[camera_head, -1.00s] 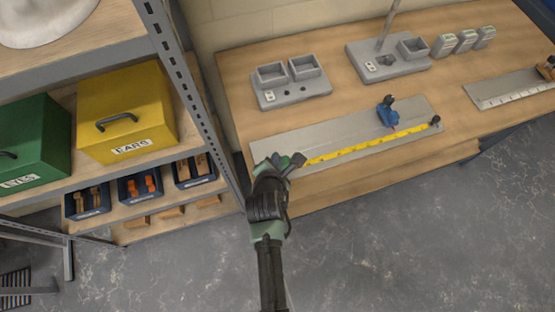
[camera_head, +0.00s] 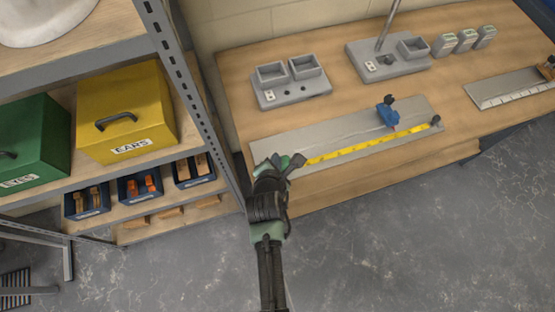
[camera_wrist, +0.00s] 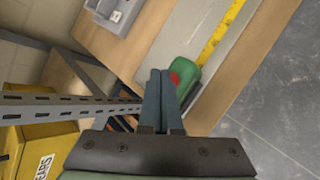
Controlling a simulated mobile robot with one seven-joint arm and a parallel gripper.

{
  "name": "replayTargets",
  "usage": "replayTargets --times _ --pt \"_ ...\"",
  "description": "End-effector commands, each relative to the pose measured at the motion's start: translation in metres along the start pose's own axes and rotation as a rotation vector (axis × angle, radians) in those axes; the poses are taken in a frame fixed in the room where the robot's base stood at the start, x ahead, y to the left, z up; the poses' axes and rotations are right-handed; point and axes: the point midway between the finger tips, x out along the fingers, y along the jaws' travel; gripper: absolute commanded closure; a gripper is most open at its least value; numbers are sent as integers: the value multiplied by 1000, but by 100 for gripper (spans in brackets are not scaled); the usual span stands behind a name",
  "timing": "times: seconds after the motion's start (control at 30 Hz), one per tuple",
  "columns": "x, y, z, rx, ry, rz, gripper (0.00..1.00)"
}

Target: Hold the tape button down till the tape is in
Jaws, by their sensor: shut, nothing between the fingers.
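The tape measure is a green case (camera_wrist: 187,76) with a red button (camera_wrist: 175,77) in the wrist view, at the left end of a grey metal board (camera_head: 345,128). Its yellow tape (camera_head: 366,145) lies pulled out along the board, reaching close to a dark knob (camera_head: 436,120) at the right end. My gripper (camera_wrist: 160,72) is shut and empty, its fingertips right beside the red button. I cannot tell whether they press it. In the head view my gripper (camera_head: 283,164) largely hides the case.
A blue clamp-like piece (camera_head: 387,115) sits at the tape's far edge. Grey holders (camera_head: 292,92) stand behind the board. A metal shelf post (camera_head: 195,95) with a yellow EARS box (camera_head: 125,115) is close on the left. Open floor (camera_head: 400,240) lies in front.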

Motion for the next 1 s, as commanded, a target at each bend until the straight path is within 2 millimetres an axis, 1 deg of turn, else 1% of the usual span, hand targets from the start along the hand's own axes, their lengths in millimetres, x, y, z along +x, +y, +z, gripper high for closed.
replayTargets --times 0.1,1.0 --pt "3 -2 -2 0 0 0 100" --pt "8 -5 -5 0 0 1 100"
